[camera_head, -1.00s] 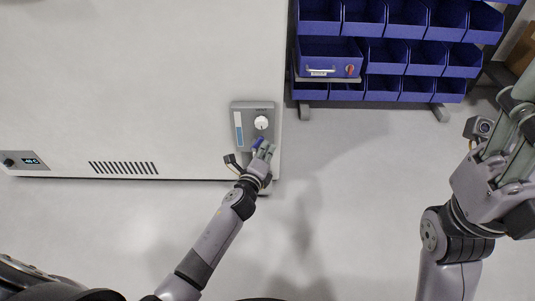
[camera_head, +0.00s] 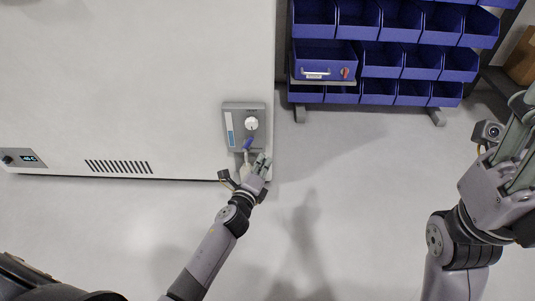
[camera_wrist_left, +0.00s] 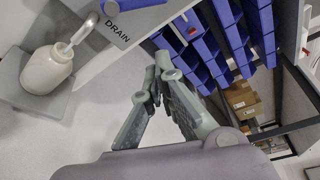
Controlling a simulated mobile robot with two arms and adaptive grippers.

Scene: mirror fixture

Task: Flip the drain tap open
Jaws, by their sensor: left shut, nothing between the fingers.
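The grey drain panel (camera_head: 229,110) sits at the lower right corner of the white cabinet, with a white round dial (camera_head: 251,124). Below the dial is the drain tap's blue lever (camera_head: 247,144), slanting. The curved spout (camera_wrist_left: 86,28) and the word DRAIN show in the left wrist view. A cream container (camera_wrist_left: 47,70) stands under the spout. My left gripper (camera_head: 262,159) is shut and empty, below and right of the lever, apart from it; its fingers also show in the left wrist view (camera_wrist_left: 158,72). My right gripper (camera_head: 519,140) is at the right edge, partly cut off.
A rack of blue bins (camera_head: 382,58) stands behind to the right, with a closed blue case (camera_head: 322,58) on its shelf. Cardboard boxes (camera_wrist_left: 242,99) are beyond. The white cabinet (camera_head: 120,80) fills the left. The floor in front is clear.

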